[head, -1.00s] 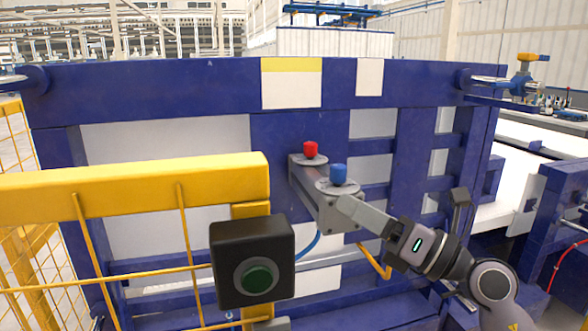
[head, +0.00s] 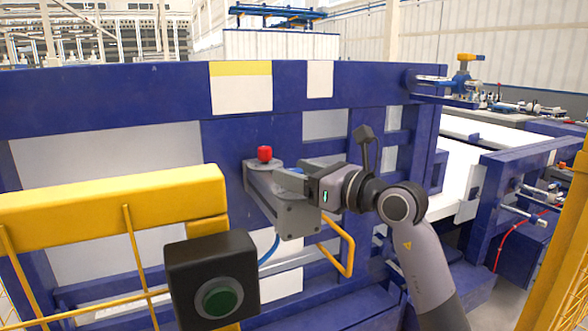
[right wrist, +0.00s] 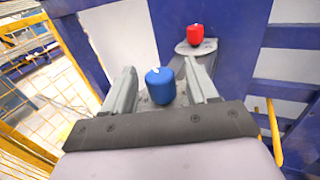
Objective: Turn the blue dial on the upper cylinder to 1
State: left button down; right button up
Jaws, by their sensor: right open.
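The blue dial (right wrist: 160,86) stands on a grey fixture (head: 298,222) with a small white mark on its top. It sits between the two fingers of my right gripper (right wrist: 160,70), which is open around it. I see a gap on each side, so the fingers look apart from the dial. No number scale is readable. My left gripper is not in view.
A red dial (head: 264,154) stands on a round plate at the fixture's far end, also visible in the right wrist view (right wrist: 195,35). A black box with a green button (head: 218,298) and a yellow rail (head: 110,208) stand at the left. A blue frame (head: 130,95) rises behind.

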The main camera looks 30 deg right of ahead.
jog(key=shift+w+a, duration=0.25)
jog(key=shift+w, duration=0.3)
jog(key=c, duration=1)
jog(key=shift+o, duration=0.2)
